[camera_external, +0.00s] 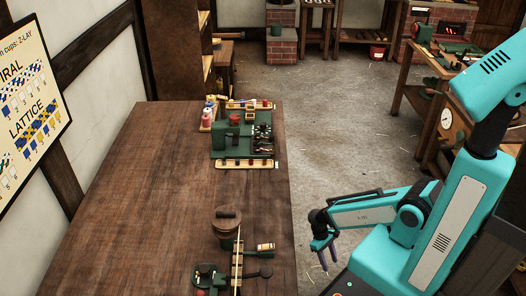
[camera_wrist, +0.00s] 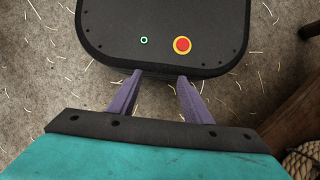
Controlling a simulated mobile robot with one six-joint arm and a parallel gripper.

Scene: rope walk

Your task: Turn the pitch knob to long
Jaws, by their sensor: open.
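The pitch knob cannot be singled out at this size. A green machine (camera_external: 232,143) with a red round part (camera_external: 235,119) on top stands at the far right of the bench. A second green device (camera_external: 208,277) with dark round-ended levers sits at the bench's near edge, partly cut off by the frame. My gripper (camera_external: 326,257) hangs off the bench's right side, pointing down, apart from both. In the wrist view my gripper (camera_wrist: 160,77) has its two purple fingers apart with nothing between them, over my own dark base with a red button.
The wooden bench (camera_external: 150,200) is bare on its left and middle. Wooden trays (camera_external: 245,164) flank the far machine. Straw-strewn floor (camera_external: 330,130) lies right of the bench.

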